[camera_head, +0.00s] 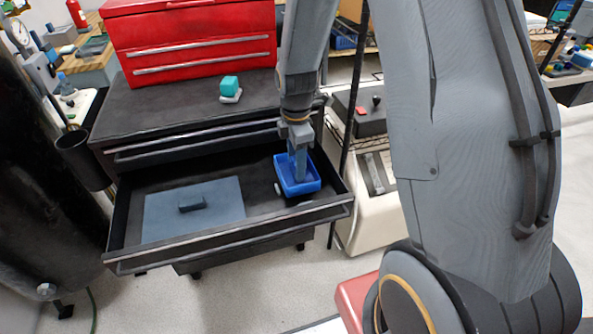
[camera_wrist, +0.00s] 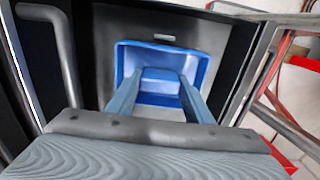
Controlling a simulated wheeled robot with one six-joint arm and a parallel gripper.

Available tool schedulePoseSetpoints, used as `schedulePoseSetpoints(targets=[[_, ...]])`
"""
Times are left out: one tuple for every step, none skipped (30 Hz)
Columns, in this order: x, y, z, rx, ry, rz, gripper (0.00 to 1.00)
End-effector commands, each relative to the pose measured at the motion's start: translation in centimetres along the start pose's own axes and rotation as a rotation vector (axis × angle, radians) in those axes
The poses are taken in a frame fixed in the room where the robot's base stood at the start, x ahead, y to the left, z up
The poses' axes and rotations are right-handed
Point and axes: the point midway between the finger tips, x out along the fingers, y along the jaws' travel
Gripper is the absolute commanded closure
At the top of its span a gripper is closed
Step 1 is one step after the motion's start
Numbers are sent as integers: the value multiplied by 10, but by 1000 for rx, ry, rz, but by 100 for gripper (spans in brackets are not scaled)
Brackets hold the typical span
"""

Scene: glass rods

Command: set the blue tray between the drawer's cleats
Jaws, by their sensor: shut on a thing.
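The blue tray (camera_head: 301,189) is inside the open drawer (camera_head: 230,238), at its right side. My gripper (camera_head: 298,172) reaches down into the tray from above. In the wrist view my gripper (camera_wrist: 160,88) has its two fingers closed on a lighter blue raised piece in the middle of the tray (camera_wrist: 160,49). A small pale cleat (camera_head: 278,188) shows just left of the tray, and a short grey bar (camera_wrist: 165,37) lies beyond its far edge in the wrist view. Any other cleat is hidden. I cannot tell whether the tray touches the drawer floor.
A blue-grey mat (camera_head: 222,198) with a dark block (camera_head: 191,203) lies in the drawer's left part. The drawer's right wall is close to the tray.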

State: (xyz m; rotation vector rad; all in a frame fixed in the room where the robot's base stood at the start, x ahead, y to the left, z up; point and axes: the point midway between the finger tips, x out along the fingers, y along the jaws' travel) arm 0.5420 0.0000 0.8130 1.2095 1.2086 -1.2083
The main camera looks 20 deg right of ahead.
Motion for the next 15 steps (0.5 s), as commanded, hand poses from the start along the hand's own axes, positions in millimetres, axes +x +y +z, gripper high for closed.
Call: schedulePoseSetpoints(targets=[[8, -1, 0, 0, 0, -3, 83], [12, -2, 0, 0, 0, -5, 83], [18, -1, 0, 0, 0, -4, 83], [22, -1, 0, 0, 0, -3, 83], [26, -1, 0, 0, 0, -3, 83], [30, -1, 0, 0, 0, -3, 83], [32, -1, 0, 0, 0, -2, 83], [34, -1, 0, 0, 0, -2, 83], [36, 0, 0, 0, 0, -1, 83], [36, 0, 0, 0, 0, 0, 83], [36, 0, 0, 0, 0, 0, 83], [36, 0, 0, 0, 0, 0, 83], [36, 0, 0, 0, 0, 0, 83], [36, 0, 0, 0, 0, 0, 83], [36, 0, 0, 0, 0, 0, 83]])
